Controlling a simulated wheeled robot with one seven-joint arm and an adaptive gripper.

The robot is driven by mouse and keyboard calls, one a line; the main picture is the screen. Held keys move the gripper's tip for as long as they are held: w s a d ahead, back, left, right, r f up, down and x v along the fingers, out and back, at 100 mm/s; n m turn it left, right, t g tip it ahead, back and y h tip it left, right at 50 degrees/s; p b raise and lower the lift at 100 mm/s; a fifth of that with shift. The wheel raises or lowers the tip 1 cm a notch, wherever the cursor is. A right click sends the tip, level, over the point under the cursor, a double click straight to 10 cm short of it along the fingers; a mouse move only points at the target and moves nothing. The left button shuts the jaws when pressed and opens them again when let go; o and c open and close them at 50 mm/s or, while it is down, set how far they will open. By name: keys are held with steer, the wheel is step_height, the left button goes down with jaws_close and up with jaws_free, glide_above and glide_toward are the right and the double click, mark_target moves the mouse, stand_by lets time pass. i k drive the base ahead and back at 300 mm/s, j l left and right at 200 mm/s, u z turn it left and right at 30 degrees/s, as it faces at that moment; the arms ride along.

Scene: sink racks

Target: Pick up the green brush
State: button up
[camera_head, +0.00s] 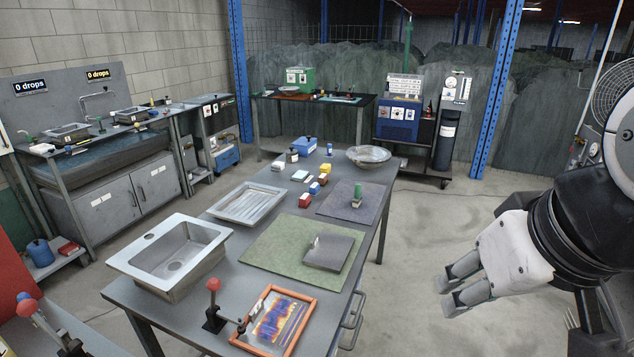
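A small upright thing with a green top and a paler base, which looks like the green brush (357,191), stands on a dark grey mat (335,203) on the long metal table. It is too small to make out bristles. My gripper (450,292) hangs over the floor at the right, well to the right of the table and apart from the brush. Its two fingers point left and down with a gap between them. It is open and nothing shows between the fingers.
The table (230,215) also holds a sink basin (172,258), a ribbed tray (251,203), a green mat (275,245) with a grey block (329,252), an orange-framed picture (277,320), several small coloured blocks and a metal bowl (368,156). The floor between table and gripper is clear.

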mark_target(355, 201)
steer(key=i+l+u, duration=0.1)
steer(key=l+u, duration=0.15)
steer(key=u, duration=0.2)
steer(key=i+l+u, duration=0.1)
steer(key=l+u, duration=0.15)
steer(key=u, duration=0.15)
steer(key=l+u, duration=0.35)
steer(key=l, duration=0.8)
steer(key=l+u, duration=0.3)
steer(key=l, duration=1.55)
steer(key=k+l, duration=0.15)
steer(key=l, duration=1.25)
